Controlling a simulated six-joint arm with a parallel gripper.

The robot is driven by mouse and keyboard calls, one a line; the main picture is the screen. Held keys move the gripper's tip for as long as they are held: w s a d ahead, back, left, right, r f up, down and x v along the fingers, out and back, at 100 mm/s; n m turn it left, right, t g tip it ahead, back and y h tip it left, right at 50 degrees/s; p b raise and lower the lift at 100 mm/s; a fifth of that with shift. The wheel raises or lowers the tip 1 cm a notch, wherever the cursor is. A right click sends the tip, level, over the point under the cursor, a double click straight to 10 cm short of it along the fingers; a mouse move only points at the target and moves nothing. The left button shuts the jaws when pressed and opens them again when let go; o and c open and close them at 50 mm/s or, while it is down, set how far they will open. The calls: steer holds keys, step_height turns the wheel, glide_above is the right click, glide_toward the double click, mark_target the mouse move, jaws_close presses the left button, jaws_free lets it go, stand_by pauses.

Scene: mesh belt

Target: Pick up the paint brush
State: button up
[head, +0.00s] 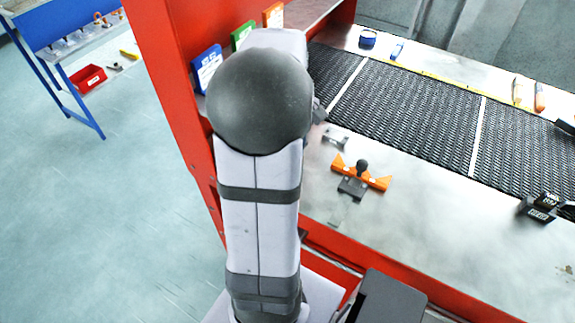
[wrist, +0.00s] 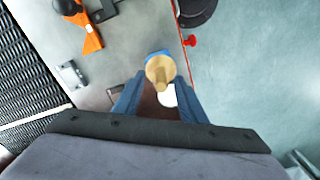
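In the wrist view a tan, rounded thing with blue at its far side, seen nearly end-on, fills the gap between my two fingertips; I take it to be the paint brush (wrist: 159,70). My gripper (wrist: 160,82) appears shut on it, with blue-grey fingers close on both sides. The grip contact is not fully clear. The gripper is over the metal table near its red edge. In the head view my arm hides the gripper and the held thing.
A black mesh belt (head: 415,103) runs along the table. An orange fixture (head: 377,181) with a black ball knob and a small metal bracket (head: 335,138) lie in front. Slim tools (head: 518,91) lie beyond the belt. Dark blocks (head: 538,208) stand at right. Bare metal lies between.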

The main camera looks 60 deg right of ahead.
steer(key=shift+w+f+p, duration=0.1)
steer(key=shift+f+p, duration=0.65)
steer(key=shift+f, duration=1.5)
jaws_close()
steer(key=shift+r, duration=0.1)
